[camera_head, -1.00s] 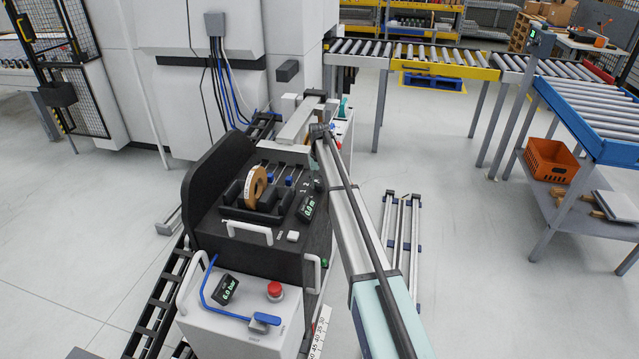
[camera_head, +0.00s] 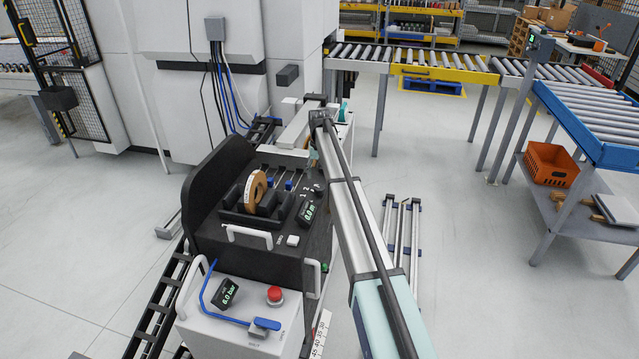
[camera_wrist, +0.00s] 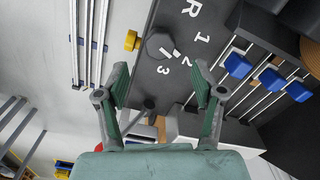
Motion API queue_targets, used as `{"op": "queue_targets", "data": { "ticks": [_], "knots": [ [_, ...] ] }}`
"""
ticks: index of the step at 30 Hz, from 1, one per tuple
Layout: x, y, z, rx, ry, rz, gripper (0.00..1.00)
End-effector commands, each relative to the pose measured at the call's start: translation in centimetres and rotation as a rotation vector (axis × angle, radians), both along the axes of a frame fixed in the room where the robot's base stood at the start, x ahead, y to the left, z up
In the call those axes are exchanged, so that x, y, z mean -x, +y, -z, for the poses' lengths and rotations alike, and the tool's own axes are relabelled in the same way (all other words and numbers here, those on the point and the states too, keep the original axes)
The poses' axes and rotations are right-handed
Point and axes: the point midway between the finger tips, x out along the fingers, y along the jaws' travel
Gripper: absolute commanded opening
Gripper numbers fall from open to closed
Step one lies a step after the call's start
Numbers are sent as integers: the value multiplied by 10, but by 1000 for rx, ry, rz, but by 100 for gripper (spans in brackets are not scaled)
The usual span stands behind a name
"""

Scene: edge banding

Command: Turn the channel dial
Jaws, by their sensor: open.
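The channel dial (camera_wrist: 160,45) is a dark many-sided knob on the dark console panel, with a pale mark on the side facing the printed 2 and 3. The white marks R, 1, 2 and 3 stand around it. In the head view the dial (camera_head: 319,190) is small at the panel's right edge. My gripper (camera_wrist: 160,76) is open and empty, with its two green fingers spread wide. The dial shows between and beyond the fingertips, apart from both. In the head view my gripper (camera_head: 313,158) is mostly hidden behind my arm.
Blue sliders (camera_wrist: 270,78) on metal rods lie right of the dial. A brown tape roll (camera_head: 256,188) and a display (camera_head: 308,211) sit on the console. A red button (camera_head: 274,294) is on the lower box.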

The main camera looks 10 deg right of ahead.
Motion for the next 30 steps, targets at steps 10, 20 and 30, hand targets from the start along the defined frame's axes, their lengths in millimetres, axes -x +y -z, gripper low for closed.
{"op": "queue_targets", "data": {
  "ticks": [10,20,30],
  "knots": [
    [0,0,-48,0,1,0,68],
    [0,0,-52,0,1,0,68],
    [0,0,-85,0,1,0,68]
  ]
}}
